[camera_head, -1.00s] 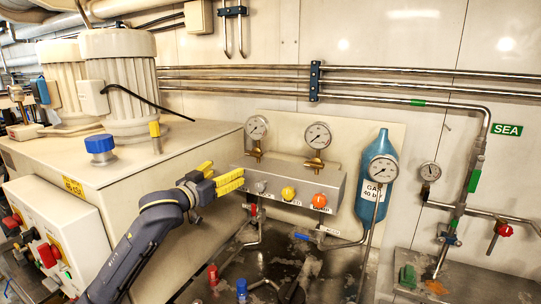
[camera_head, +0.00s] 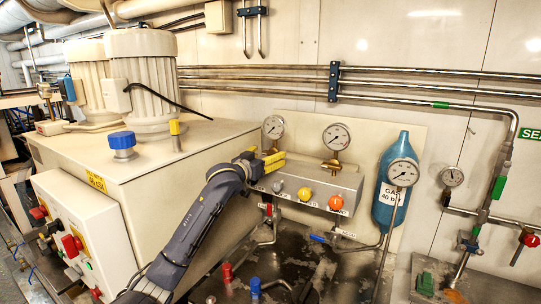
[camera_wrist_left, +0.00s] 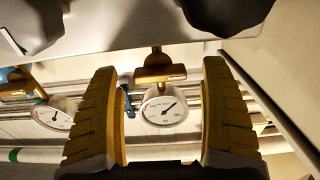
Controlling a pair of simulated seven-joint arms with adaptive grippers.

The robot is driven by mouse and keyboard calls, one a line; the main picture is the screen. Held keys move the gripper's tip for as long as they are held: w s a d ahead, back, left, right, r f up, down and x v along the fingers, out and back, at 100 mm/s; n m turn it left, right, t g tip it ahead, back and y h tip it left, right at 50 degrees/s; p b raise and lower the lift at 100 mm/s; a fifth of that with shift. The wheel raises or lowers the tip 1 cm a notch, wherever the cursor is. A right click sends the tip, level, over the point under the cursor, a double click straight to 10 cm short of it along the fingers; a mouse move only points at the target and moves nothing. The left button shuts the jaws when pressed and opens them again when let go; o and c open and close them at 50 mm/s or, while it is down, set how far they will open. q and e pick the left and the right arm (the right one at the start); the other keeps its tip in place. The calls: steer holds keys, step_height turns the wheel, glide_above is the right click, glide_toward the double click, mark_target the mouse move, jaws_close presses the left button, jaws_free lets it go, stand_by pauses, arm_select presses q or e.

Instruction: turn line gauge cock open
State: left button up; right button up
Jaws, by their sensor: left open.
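The left gauge (camera_head: 273,126) stands on the grey manifold block (camera_head: 346,182). In the head view its brass cock is mostly hidden by my left gripper (camera_head: 272,162), whose yellow fingers are in front of the block's left end, just below the gauge. The left wrist view is upside down. There the brass cock (camera_wrist_left: 160,70) and the gauge (camera_wrist_left: 163,108) show between the two yellow fingers (camera_wrist_left: 160,115), which are wide apart and empty. Neither finger visibly touches the cock. The right gauge (camera_head: 336,136) has its own brass cock (camera_head: 331,166). My right gripper is out of view.
Yellow (camera_head: 305,194) and orange (camera_head: 336,203) knobs sit on the block's front. A blue gas bottle (camera_head: 384,205) with a gauge (camera_head: 403,172) stands right of it. A beige cabinet (camera_head: 110,165) is on the left. Pipes (camera_head: 430,88) run along the wall behind.

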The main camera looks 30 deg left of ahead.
arm_select(q)
steer(key=shift+w, duration=0.95)
steer(key=shift+c, duration=0.3)
jaws_close()
stand_by(1.0)
